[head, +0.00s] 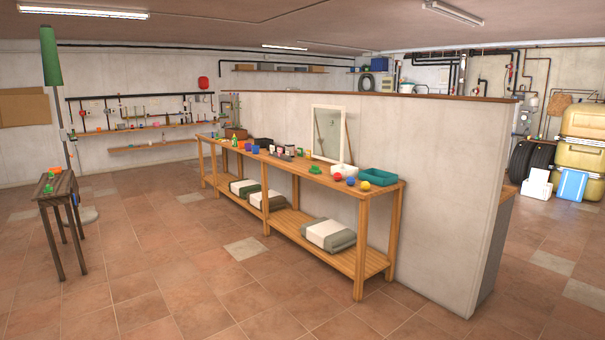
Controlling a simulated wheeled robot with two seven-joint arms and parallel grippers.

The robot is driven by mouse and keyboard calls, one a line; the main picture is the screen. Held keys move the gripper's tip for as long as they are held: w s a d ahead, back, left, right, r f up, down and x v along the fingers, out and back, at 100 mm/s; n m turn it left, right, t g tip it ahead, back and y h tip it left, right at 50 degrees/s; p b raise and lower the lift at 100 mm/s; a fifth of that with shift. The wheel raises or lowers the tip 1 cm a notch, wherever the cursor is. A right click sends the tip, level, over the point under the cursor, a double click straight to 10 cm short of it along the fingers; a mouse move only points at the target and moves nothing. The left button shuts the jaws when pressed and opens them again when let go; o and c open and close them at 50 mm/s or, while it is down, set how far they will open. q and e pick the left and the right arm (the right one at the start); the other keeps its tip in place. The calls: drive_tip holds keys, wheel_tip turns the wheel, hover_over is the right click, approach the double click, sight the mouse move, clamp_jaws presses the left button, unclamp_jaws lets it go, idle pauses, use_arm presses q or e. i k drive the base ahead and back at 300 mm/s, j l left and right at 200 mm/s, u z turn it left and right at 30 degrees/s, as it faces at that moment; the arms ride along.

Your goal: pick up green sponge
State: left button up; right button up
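I cannot tell for certain which item is the green sponge. Small green items (48,188) lie on the small dark wooden table (54,198) at the left. Another small green item (315,170) lies on the long wooden workbench (385,187) in the middle, left of the white container. A green bottle-like item (234,140) stands farther back on the same bench. All are too small to make out clearly. Neither of my grippers is in view.
A low concrete wall (445,170) runs behind the workbench. Folded bundles (328,233) lie on its lower shelf. A green lamp (51,56) on a pole stands behind the dark table. The tiled floor (190,290) in front is clear. Yellow tanks (583,123) stand far right.

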sight(315, 169)
drive_tip(key=i, duration=3.55)
drive_tip(key=j+u, duration=0.05)
drive_tip(key=j, duration=0.1)
